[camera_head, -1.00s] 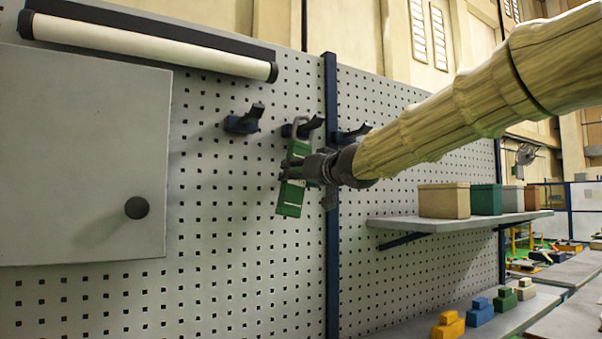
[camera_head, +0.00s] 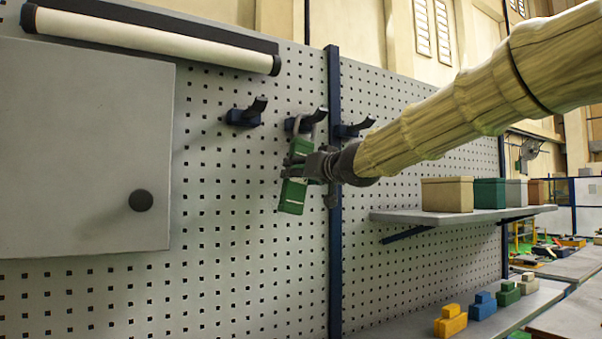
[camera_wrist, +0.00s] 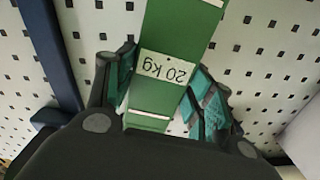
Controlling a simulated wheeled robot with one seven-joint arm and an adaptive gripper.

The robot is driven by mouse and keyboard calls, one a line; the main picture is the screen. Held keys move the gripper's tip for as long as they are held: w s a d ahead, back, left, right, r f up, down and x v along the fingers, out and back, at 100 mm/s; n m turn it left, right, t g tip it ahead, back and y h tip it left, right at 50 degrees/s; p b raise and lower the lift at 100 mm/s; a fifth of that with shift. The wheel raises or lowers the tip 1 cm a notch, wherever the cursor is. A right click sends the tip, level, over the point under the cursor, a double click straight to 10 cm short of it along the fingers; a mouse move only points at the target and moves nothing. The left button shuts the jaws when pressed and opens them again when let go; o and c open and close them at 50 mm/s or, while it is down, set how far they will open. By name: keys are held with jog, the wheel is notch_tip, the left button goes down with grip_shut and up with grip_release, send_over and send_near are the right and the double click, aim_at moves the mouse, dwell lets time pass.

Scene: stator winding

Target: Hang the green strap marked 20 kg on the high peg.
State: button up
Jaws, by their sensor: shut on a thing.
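The green strap (camera_head: 293,194) hangs upright at the pegboard, with a grey loop at its top. In the wrist view the strap (camera_wrist: 154,101) shows a white label reading 20 kg, upside down. My gripper (camera_head: 299,170) is shut on the strap, with one finger on each side of it in the wrist view (camera_wrist: 165,95). The strap's loop is at the middle peg (camera_head: 308,121) of a row of three. Whether the loop bears on that peg I cannot tell. The left peg (camera_head: 246,112) and the right peg (camera_head: 353,128) look empty.
A grey cabinet door (camera_head: 80,150) with a black knob is at left. A white roll (camera_head: 150,39) is above it. A shelf (camera_head: 462,215) with several boxes is at right. A blue post (camera_head: 334,240) stands just right of the strap.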

jog(key=o, duration=1.4)
jog(key=shift+c, duration=0.2)
jog(key=v, duration=1.2)
jog(key=shift+r, duration=0.15)
